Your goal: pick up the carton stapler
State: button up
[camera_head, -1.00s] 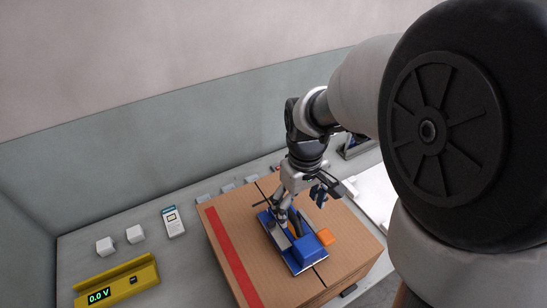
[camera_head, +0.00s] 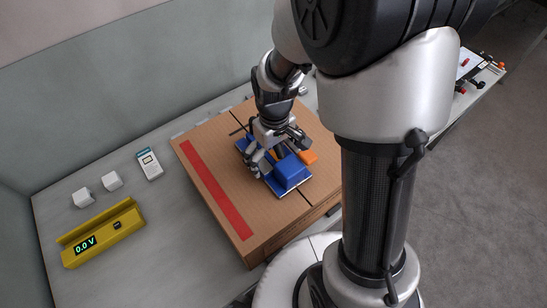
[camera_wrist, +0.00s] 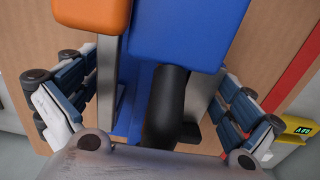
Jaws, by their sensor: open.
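The carton stapler (camera_head: 290,173), with a blue block-shaped body and an orange part (camera_head: 308,157) beside it, lies on top of a brown carton (camera_head: 265,213). In the wrist view its blue body (camera_wrist: 188,32), orange part (camera_wrist: 92,14) and black handle (camera_wrist: 166,105) show close up. My gripper (camera_head: 276,150) is open, low over the stapler's rear part. In the wrist view the finger pads of my gripper (camera_wrist: 165,95) stand on either side of the handle, with gaps visible. Contact with the stapler cannot be told. My arm and gripper hide part of it.
A red stripe (camera_head: 215,190) runs along the carton's left side. Left on the grey bench are a yellow voltage display unit (camera_head: 103,235), a white handheld meter (camera_head: 150,164) and two white cubes (camera_head: 97,190). Bench space between them and the carton is clear.

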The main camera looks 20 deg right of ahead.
jog(key=shift+c, duration=0.6)
jog(key=c, duration=1.8)
jog(key=shift+c, duration=0.5)
jog(key=shift+r, duration=0.15)
